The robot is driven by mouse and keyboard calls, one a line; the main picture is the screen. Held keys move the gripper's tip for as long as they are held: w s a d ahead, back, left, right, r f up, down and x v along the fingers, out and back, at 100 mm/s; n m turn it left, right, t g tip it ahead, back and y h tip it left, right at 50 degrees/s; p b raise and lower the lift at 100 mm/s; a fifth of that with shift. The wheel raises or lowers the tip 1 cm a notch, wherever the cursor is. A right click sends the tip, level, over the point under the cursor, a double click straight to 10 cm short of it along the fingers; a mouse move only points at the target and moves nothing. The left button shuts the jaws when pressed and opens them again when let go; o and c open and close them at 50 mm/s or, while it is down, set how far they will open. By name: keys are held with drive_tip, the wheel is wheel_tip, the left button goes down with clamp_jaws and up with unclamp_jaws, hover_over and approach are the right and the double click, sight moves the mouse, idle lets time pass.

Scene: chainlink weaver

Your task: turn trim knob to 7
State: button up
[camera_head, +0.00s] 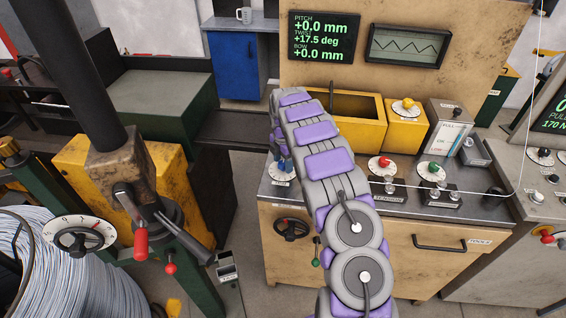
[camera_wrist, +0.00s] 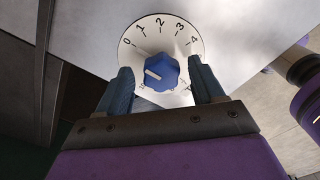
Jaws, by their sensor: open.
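A blue knob (camera_wrist: 162,72) sits at the middle of a white round dial (camera_wrist: 160,32) in the wrist view. The numbers 0 to 4 read along the dial's upper arc; its lower part is mostly hidden by the knob and fingers. A white mark lies on the knob's left side, below the direction of 0; I cannot read its exact setting. My gripper (camera_wrist: 162,66) is open, with one finger on each side of the knob and visible gaps between. In the head view the white dial (camera_head: 284,178) shows at the bench's left end, with my gripper (camera_head: 279,155) over it, hiding the knob.
A red knob (camera_head: 383,162) and a green knob (camera_head: 433,168) stand further right on the bench (camera_head: 330,187). A yellow bin (camera_head: 352,135) is behind. A black handwheel (camera_head: 292,229) is on the bench front. A display (camera_head: 324,37) reads twist +17.5 deg.

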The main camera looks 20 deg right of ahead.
drive_tip(key=c, duration=1.1)
drive_tip(key=shift+o, duration=0.2)
